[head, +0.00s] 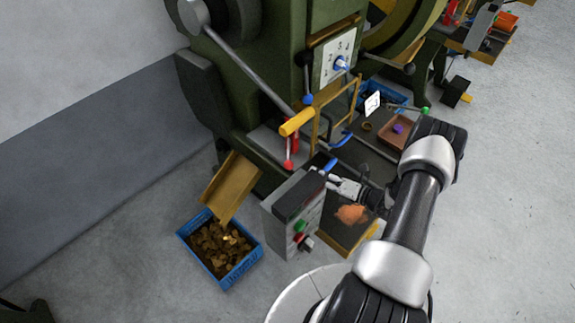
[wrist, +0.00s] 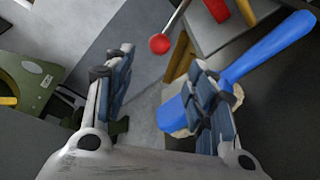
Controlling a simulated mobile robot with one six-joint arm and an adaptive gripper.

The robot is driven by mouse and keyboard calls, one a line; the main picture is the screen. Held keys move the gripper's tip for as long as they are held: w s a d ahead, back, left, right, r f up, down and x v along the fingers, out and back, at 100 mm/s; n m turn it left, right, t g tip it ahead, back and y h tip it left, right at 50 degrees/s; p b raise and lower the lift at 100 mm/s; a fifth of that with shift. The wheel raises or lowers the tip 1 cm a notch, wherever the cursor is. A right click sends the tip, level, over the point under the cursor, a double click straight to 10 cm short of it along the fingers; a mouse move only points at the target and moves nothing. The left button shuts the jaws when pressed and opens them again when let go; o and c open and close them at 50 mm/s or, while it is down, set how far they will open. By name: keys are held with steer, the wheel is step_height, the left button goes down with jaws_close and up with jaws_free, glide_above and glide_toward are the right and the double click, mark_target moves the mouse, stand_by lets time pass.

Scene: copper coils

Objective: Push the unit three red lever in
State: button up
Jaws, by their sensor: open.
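The red lever shows as a red ball on a thin metal rod (head: 289,163), low on the front of the green machine (head: 270,60). In the wrist view the red ball (wrist: 160,43) is beyond the fingertips, roughly between them and apart from both. My gripper (head: 338,184) is open and empty, beside the grey control box; its two fingers (wrist: 164,68) stand wide apart in the wrist view. A blue handle (wrist: 268,48) runs behind the right finger there; I cannot tell whether they touch. No unit number can be read.
The grey control box (head: 283,211) with buttons stands close left of my gripper. A yellow-brown frame (head: 316,128) and a yellow-handled bar (head: 297,122) are above. A blue crate of copper-coloured pieces (head: 186,235) sits on the floor under a chute (head: 230,187).

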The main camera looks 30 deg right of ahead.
mark_target(289, 164)
steer(key=b+x, duration=0.2)
steer(key=x, duration=1.1)
steer(key=shift+w+f, duration=0.1)
steer(key=shift+c, duration=0.3)
jaws_close()
